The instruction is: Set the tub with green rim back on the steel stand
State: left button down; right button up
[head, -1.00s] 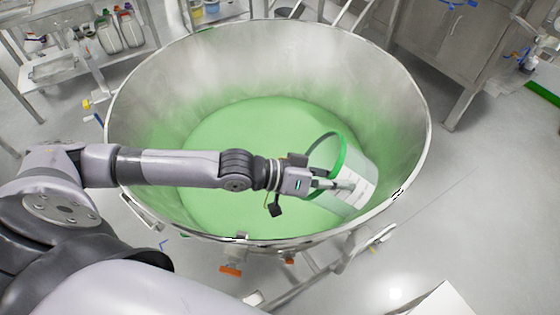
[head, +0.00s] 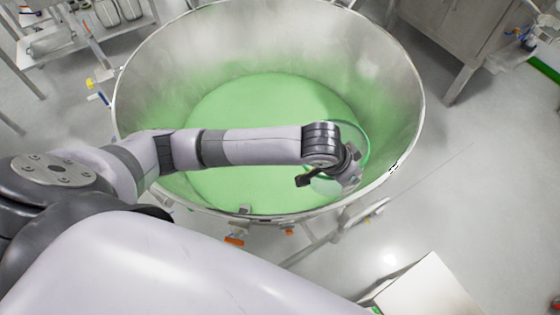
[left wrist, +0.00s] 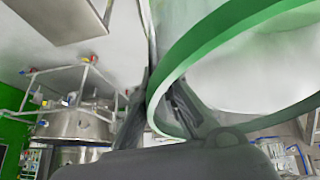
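My left gripper (head: 347,178) is at the tub's near side. In the left wrist view one finger is outside the wall and the other shows through it, so the gripper is shut on the tub's wall. I cannot surely identify the steel stand. My right gripper is not in view.
The steel bowl's rim (head: 420,110) surrounds the tub and forearm. The green powder (head: 265,110) covers its floor. A pale box-like top (head: 430,290) stands at the lower right. A steel cabinet (head: 455,35) is at the upper right. Open floor lies right of the bowl.

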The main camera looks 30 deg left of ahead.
pick_arm(q)
jog(key=shift+w+d+f+g+y, duration=0.15)
jog(key=shift+d+f+y, duration=0.05)
jog(key=shift+d+y, duration=0.25)
jog(key=shift+w+d+f+g+y, duration=0.15)
jog(key=shift+d+y, duration=0.3)
jog(key=shift+s+a, duration=0.1)
jog(key=shift+a, duration=0.05)
